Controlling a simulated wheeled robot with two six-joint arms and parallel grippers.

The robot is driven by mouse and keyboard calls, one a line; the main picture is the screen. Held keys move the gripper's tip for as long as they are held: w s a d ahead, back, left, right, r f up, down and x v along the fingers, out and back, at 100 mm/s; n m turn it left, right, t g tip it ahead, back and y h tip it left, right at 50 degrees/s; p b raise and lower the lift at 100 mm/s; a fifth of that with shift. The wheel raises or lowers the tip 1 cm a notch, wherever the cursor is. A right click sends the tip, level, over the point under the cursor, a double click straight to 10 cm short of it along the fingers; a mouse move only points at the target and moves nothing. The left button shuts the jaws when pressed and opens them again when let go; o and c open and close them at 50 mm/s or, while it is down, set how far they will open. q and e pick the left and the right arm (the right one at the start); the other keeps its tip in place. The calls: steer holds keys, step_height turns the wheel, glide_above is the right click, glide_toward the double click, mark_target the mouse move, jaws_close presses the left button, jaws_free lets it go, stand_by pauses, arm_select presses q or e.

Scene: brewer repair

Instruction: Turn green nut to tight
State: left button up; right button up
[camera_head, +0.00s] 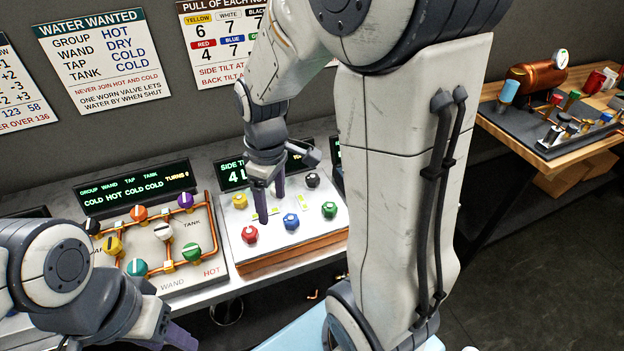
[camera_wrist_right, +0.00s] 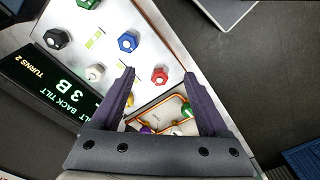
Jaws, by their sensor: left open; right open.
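The green nut (camera_head: 329,209) sits at the right end of the front row on the white plate (camera_head: 262,237). In the right wrist view the green nut (camera_wrist_right: 88,4) is at the top edge, partly cut off. My right gripper (camera_head: 271,203) is open and empty over the plate, left of and apart from the green nut. In its wrist view, the red nut (camera_wrist_right: 160,75) shows between the open fingertips (camera_wrist_right: 159,77), with the blue nut (camera_wrist_right: 128,41) just beyond. My left gripper (camera_head: 178,338) is open, low at the left, away from the plate.
The red (camera_head: 250,234), blue (camera_head: 291,222), yellow (camera_head: 239,201) and black nuts (camera_head: 312,180) share the plate. A copper-pipe board with coloured valves (camera_head: 163,231) stands to its left. Display screens (camera_head: 134,188) stand behind. My right arm hides the bench right of the plate.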

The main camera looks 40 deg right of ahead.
steer(key=p, duration=0.1)
glide_above(329, 206)
step_height(329, 206, down, 2)
step_height(329, 206, down, 10)
steer(key=shift+f+p, duration=0.2)
steer(key=shift+p, duration=0.8)
jaws_close()
